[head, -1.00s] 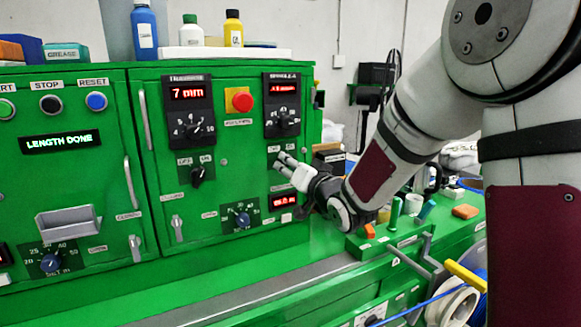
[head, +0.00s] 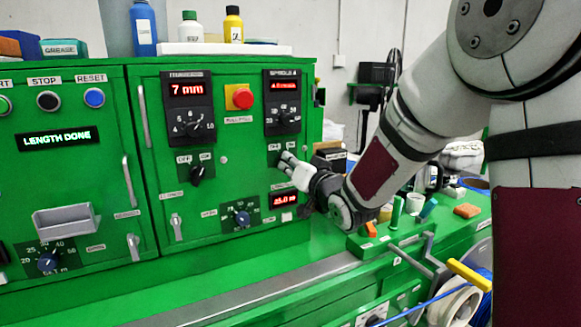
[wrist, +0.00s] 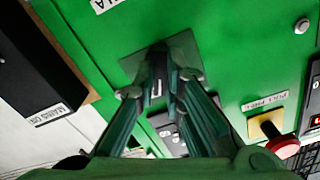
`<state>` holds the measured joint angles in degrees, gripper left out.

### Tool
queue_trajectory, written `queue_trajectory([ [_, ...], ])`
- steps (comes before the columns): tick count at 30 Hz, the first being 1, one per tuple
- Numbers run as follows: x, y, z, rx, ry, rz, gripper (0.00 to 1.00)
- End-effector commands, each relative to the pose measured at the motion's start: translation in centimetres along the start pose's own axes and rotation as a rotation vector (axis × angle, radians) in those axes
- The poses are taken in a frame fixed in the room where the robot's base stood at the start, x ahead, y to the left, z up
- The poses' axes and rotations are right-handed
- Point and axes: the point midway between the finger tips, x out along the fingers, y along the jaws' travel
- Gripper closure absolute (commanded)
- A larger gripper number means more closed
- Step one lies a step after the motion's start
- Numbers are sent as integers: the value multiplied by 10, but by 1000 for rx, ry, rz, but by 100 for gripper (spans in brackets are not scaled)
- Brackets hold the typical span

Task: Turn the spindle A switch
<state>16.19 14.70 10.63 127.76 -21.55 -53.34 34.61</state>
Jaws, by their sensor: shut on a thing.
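The spindle A panel with a red display (head: 285,86) and a dial (head: 286,118) is at the upper right of the green cabinet. Its small rotary switch sits on a dark plate (wrist: 130,68) below the dial. My gripper (head: 285,160) reaches in from the right at this plate. In the wrist view my gripper's fingers (wrist: 168,78) are closed around the switch knob (wrist: 156,88). The fingers hide most of the knob, so its exact angle cannot be told.
A red stop button (head: 239,97) on a yellow base is left of the spindle A panel. Another black switch (head: 197,173) and a blue-centred dial (head: 242,217) are left of my gripper. A black box (head: 330,158) stands close on the right.

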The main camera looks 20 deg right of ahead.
Motion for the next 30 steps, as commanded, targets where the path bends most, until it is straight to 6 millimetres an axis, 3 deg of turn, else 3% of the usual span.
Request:
queue_trajectory([
  [30, 1, 1, 2, -842, 3, 0, 100],
])
